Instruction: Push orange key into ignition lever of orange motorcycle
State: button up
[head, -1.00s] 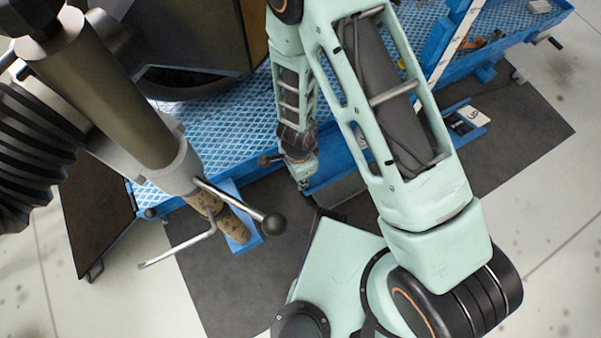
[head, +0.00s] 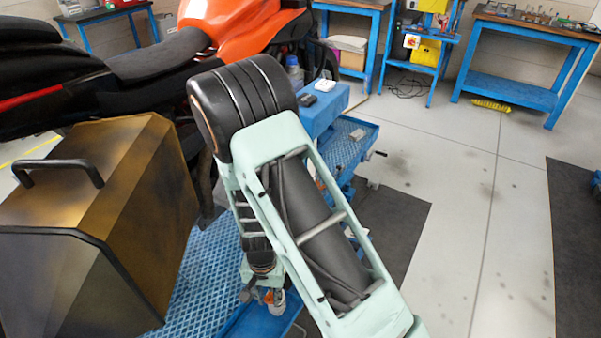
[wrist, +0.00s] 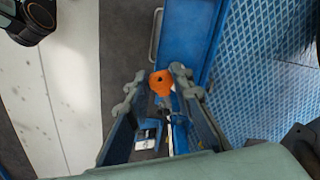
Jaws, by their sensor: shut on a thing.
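My gripper (wrist: 158,88) is shut on the orange key (wrist: 161,82), which shows between the fingertips in the wrist view. In the head view my gripper (head: 265,296) is low in the picture, beside the blue platform, and small and partly blocked by my arm; a bit of orange shows there. The orange motorcycle (head: 238,32) stands at the upper left of the head view, with its dark seat and part of its orange body in sight. The gripper is apart from it. I cannot make out the ignition lever in either view.
A large bronze-coloured case (head: 120,195) with a black handle fills the left of the head view. A blue textured platform (head: 205,275) lies beside it. Blue workbenches (head: 510,62) stand at the back. Open floor (head: 455,170) lies to the right.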

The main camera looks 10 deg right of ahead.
jog(key=w+d+r+n+p, duration=0.3)
jog(key=d+r+p, duration=0.6)
jog(key=d+r, duration=0.5)
notch_tip(320, 180, up, 2)
jog(key=shift+w+d+r+p, duration=0.15)
jog(key=shift+d+p, duration=0.25)
jog(key=shift+w+d, duration=0.1)
